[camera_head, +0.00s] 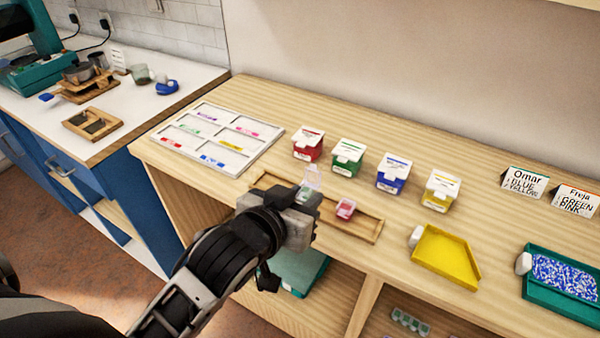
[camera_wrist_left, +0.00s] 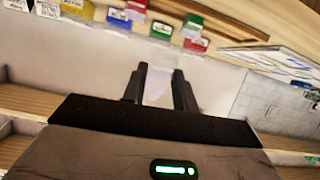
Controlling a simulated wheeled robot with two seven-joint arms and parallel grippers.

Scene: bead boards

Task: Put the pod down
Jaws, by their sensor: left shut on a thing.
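My left gripper (camera_head: 306,194) is over the left part of a narrow wooden tray (camera_head: 372,233) on the wooden counter. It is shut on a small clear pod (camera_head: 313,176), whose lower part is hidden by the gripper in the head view. In the left wrist view the pod (camera_wrist_left: 157,88) shows as a pale, see-through shape between the two dark fingers (camera_wrist_left: 159,80). Whether the pod touches the tray, I cannot tell. Another pod, with red contents (camera_head: 345,208), sits in the tray right of the gripper. My right gripper is not in view.
A white sorting board (camera_head: 222,140) lies left. A yellow scoop tray (camera_head: 446,256) and a teal bead tray (camera_head: 545,298) are right. Name cards (camera_head: 524,182) stand behind.

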